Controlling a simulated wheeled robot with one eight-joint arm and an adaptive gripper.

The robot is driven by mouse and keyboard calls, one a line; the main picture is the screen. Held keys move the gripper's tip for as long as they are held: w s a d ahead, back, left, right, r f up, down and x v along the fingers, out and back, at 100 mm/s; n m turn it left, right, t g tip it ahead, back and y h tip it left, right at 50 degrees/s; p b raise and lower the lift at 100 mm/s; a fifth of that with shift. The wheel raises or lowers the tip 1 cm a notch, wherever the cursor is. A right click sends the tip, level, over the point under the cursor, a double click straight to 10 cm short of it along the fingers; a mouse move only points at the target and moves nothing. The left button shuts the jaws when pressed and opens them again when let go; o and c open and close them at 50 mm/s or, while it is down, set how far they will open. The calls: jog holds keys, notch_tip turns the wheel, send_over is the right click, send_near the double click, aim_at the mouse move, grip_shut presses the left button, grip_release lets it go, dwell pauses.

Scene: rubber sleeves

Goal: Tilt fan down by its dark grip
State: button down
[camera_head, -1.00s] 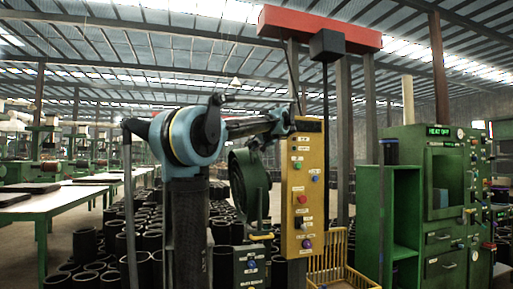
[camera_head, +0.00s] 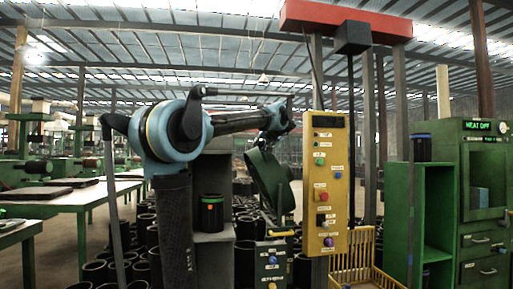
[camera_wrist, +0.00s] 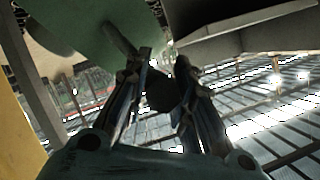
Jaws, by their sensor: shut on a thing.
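The green round fan (camera_head: 270,182) stands left of the yellow control panel in the head view. Its drum leans, with the upper end toward the left and the lower end toward the right. In the wrist view the green fan body (camera_wrist: 88,28) fills the upper left. My gripper (camera_head: 264,140) is at the top of the fan in the head view. In the wrist view my gripper (camera_wrist: 163,62) has its two fingers on either side of the dark grip (camera_wrist: 160,92) and is shut on it. The grip is partly hidden by the fingers and is hard to see in the head view.
The yellow control panel (camera_head: 328,205) with coloured buttons is close to the right of the fan. A yellow basket (camera_head: 372,274) stands below it. A green shelf (camera_head: 435,187) and green machine (camera_head: 483,220) are farther right. Black sleeves (camera_head: 147,228) crowd the floor.

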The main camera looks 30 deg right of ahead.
jog(key=shift+a, duration=0.2)
jog(key=c, duration=1.4)
grip_release()
jog(key=shift+w+a, duration=0.1)
jog(key=shift+o, duration=0.2)
jog(key=shift+s+r, duration=0.1)
jog(key=shift+s, duration=0.3)
jog(key=v, duration=1.1)
